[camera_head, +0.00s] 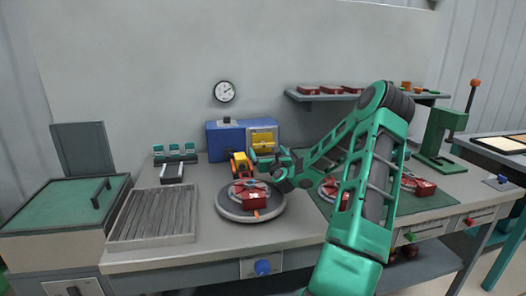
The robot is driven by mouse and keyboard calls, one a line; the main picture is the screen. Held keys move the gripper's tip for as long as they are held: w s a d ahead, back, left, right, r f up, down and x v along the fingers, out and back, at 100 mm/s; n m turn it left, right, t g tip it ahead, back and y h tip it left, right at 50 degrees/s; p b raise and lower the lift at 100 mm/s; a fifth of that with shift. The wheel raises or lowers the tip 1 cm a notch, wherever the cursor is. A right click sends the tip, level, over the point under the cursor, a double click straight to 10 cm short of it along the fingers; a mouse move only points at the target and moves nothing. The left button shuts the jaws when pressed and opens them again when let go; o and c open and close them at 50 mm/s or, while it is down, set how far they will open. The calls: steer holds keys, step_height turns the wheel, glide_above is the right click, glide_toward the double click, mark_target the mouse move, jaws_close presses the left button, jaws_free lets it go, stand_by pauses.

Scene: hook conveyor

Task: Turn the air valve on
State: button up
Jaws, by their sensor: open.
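A round blue knob (263,267) sits on a pale plate on the bench's front edge, left of centre; it looks like the air valve. A second blue knob (502,179) shows on the bench at the far right. Which way either handle is turned is too small to tell. My gripper (277,160) is at the end of my green arm, above the back of the bench near the blue box. It is open, and no object shows in it. It is well above and behind the front blue knob, not touching it.
A round grey turntable (233,214) carries a red part. A ribbed grey tray (120,230) and a green-lidded box (40,222) stand at left. A blue and yellow machine (226,145) stands behind. A green press (436,150) stands at right.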

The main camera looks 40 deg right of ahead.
mark_target(264, 146)
steer(key=shift+x, duration=2.05)
steer(key=shift+a, duration=0.1)
steer(key=c, duration=1)
steer(key=shift+c, duration=0.2)
